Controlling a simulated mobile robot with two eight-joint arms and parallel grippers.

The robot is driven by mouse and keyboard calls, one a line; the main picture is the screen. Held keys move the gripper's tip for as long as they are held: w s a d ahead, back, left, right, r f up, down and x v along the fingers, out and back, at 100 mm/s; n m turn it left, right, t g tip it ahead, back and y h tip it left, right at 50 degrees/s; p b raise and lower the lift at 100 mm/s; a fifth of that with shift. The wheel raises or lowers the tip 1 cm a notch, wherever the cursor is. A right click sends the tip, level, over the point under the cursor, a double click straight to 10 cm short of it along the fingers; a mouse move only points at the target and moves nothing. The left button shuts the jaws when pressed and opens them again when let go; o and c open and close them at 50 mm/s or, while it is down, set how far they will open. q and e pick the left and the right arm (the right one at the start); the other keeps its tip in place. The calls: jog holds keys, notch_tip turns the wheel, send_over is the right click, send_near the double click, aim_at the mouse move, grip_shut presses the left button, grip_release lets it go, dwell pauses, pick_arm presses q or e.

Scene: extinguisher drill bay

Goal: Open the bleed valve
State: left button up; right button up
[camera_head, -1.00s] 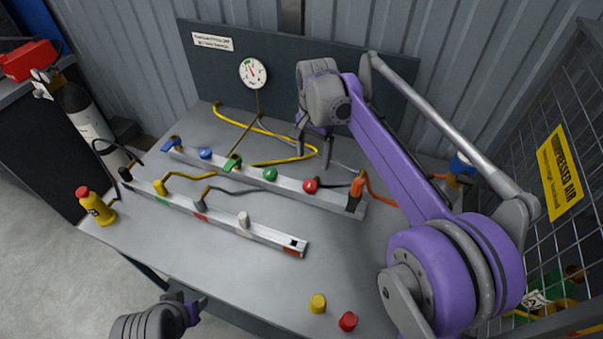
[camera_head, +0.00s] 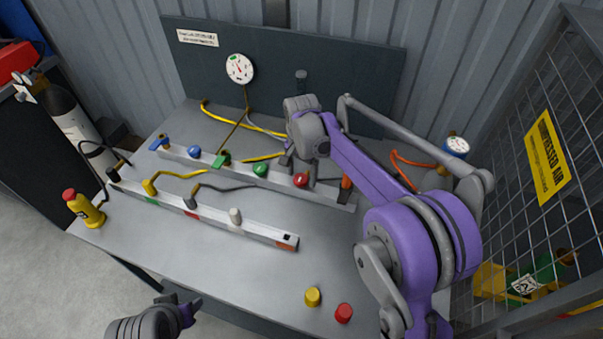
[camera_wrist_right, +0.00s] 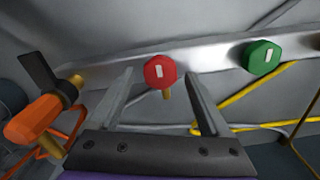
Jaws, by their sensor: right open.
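A red knob (camera_head: 301,180) sits near the right end of the back manifold rail (camera_head: 335,196). No readable label marks any knob as the bleed valve. My right gripper (camera_head: 300,172) is open at the red knob. In the right wrist view, the red knob (camera_wrist_right: 160,72) with a white mark shows between the two spread fingers (camera_wrist_right: 158,95), with a gap on each side. A green knob (camera_wrist_right: 262,57) is to its right there, and an orange valve (camera_wrist_right: 38,116) with a black handle is to its left. My left gripper (camera_head: 180,308) is low at the left, off the table's front edge; its jaw opening is unclear.
A front rail (camera_head: 215,219) carries yellow, grey and white fittings. A yellow cap (camera_head: 312,297) and a red cap (camera_head: 343,313) lie at the table's front. A pressure gauge (camera_head: 239,68) is on the back panel. A wire cage (camera_head: 540,130) stands at the right. Yellow hoses run behind the rail.

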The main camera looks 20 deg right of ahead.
grip_shut()
dwell(0.4)
jog(key=shift+n, duration=0.4)
jog(key=n, duration=0.3)
jog(key=shift+n, duration=0.3)
jog(key=n, duration=0.4)
jog(key=shift+w+a+n, duration=0.1)
jog(key=shift+a+n, duration=0.05)
jog(key=shift+n, duration=0.15)
jog(key=n, duration=0.4)
jog(key=shift+a+n+b, duration=0.1)
jog(key=shift+n+b, duration=0.2)
jog(key=shift+n, duration=2.1)
